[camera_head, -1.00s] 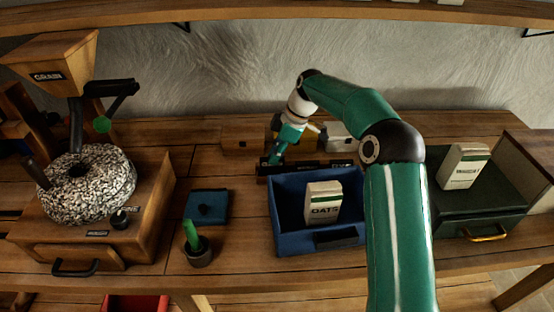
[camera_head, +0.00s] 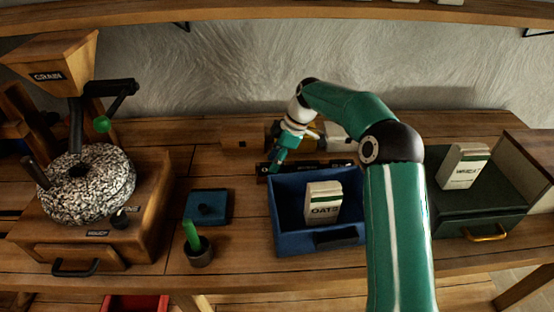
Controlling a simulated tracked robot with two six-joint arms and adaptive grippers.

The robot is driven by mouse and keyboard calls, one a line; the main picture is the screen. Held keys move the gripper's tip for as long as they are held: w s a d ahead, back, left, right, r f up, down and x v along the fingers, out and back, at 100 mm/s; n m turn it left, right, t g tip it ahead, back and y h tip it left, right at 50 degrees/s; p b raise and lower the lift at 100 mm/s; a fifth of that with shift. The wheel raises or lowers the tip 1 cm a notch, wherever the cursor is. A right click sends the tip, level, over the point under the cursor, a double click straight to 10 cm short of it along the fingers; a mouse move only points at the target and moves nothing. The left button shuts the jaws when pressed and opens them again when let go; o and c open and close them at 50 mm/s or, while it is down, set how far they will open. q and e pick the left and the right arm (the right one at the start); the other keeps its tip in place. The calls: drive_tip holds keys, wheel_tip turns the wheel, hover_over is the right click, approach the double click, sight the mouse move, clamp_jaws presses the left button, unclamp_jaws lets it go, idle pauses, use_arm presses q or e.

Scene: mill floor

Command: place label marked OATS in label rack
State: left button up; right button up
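My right arm reaches from the lower right over the blue drawer to the back of the bench. Its gripper (camera_head: 277,160) points down, close to the left end of a long dark strip (camera_head: 318,166), which looks like the label rack, behind the drawer. The fingers are small and partly hidden, so I cannot tell whether they are open or hold a label. No separate label marked OATS is readable. A white packet marked OATS (camera_head: 323,202) stands in the blue drawer (camera_head: 292,241). My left gripper is not in view.
A grain mill with a speckled stone (camera_head: 87,186) stands at left. A blue lidded box (camera_head: 207,206) and a small pot with a green handle (camera_head: 199,254) are left of the drawer. A green drawer (camera_head: 478,220) holds a WHEAT packet (camera_head: 463,165) at right.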

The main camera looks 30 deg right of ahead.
drive_tip(key=v, duration=1.2)
drive_tip(key=shift+p, duration=0.45)
